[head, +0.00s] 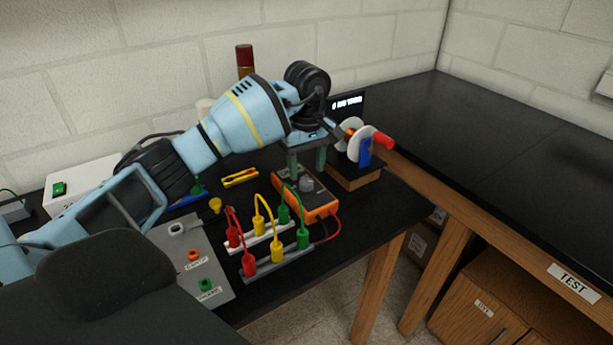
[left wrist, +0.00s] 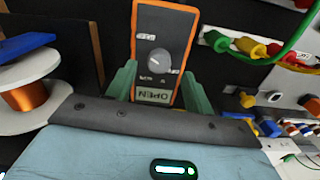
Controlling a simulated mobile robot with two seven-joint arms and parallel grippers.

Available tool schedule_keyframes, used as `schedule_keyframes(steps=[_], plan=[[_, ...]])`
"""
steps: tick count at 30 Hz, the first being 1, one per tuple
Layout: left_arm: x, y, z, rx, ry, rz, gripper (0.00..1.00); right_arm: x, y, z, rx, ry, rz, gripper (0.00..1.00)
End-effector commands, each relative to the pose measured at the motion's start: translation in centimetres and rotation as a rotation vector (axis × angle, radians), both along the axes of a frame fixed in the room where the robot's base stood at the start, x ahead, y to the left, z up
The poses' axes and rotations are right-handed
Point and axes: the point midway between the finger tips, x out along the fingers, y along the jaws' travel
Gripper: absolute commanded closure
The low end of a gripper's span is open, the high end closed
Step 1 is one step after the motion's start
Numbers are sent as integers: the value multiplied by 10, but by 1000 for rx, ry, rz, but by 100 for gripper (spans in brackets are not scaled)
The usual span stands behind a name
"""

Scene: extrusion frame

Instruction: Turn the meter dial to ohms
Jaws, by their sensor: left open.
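The orange meter (head: 320,212) lies on the black bench, with its grey round dial (head: 306,184) facing up. In the left wrist view the meter (left wrist: 187,40) is seen upside down. Its dial (left wrist: 159,61) is grey with a pale pointer mark, and small labels around it are too blurred to read surely. A display strip (left wrist: 153,96) reads OPEN. My left gripper (head: 306,164) is open above the meter, its green fingers pointing down. In the left wrist view the fingers (left wrist: 158,88) stand on either side of the meter's display end, with the dial untouched. My right gripper is out of view.
A grey panel (head: 222,258) and yellow clip (head: 240,177) lie left. The right-hand bench (head: 510,140) is clear.

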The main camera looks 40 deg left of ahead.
Motion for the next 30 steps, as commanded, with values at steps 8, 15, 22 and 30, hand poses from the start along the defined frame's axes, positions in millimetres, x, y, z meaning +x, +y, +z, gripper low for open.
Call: schedule_keyframes(steps=[8,15,22,30], plan=[[0,0,-31,-1,0,0,48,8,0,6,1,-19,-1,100],[0,0,-37,-2,-1,-1,48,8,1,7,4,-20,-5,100],[0,0,-37,-2,-1,-1,61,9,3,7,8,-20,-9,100],[0,0,-37,-1,-2,0,93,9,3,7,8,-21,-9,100]])
